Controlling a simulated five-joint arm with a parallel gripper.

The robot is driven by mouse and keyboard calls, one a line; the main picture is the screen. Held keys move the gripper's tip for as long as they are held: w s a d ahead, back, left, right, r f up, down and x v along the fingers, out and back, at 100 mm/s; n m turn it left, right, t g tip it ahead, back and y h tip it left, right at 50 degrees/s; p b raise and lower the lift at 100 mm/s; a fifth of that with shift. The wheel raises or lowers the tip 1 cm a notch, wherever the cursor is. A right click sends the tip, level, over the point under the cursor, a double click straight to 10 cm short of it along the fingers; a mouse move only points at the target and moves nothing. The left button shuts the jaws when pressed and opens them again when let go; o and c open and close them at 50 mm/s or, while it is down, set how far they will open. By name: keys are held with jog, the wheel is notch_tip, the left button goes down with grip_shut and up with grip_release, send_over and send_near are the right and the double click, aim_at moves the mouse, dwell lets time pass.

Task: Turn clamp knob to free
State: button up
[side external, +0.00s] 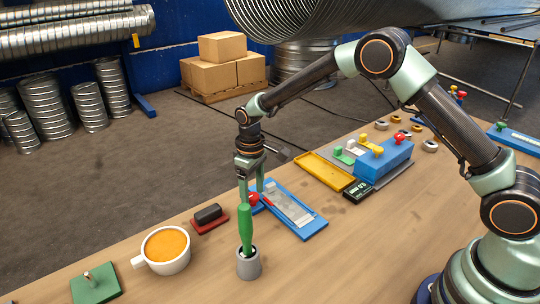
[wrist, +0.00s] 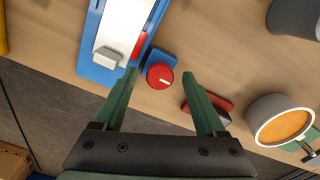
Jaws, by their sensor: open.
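The red clamp knob (wrist: 160,77), round with a short white mark on its top, sits on a small blue block beside the blue fixture (wrist: 93,60) with its pale strip. In the side external view the knob (side external: 253,198) is partly hidden behind my gripper (side external: 251,187). My gripper (wrist: 160,76) is open and empty. In the wrist view its two green fingertips lie left and right of the knob, with a gap on each side. I cannot tell how far above the knob the tips are.
A green-handled tool (side external: 246,222) stands in a grey cup (side external: 249,264) close in front of my gripper. A dark block on a red base (side external: 208,216), an orange-filled mug (side external: 166,248) and a yellow tray (side external: 325,172) lie nearby. The table's front right is clear.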

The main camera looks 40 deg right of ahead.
grip_shut()
jog(key=shift+n, duration=0.4)
jog(key=n, duration=0.3)
jog(key=shift+n, duration=0.4)
jog(key=n, duration=0.4)
jog(key=shift+r+n, duration=0.1)
jog(key=shift+n, duration=0.2)
jog(key=n, duration=0.4)
jog(key=shift+n, duration=0.3)
jog(key=n, duration=0.4)
jog(key=shift+a+n, duration=0.1)
jog(key=shift+n, duration=0.2)
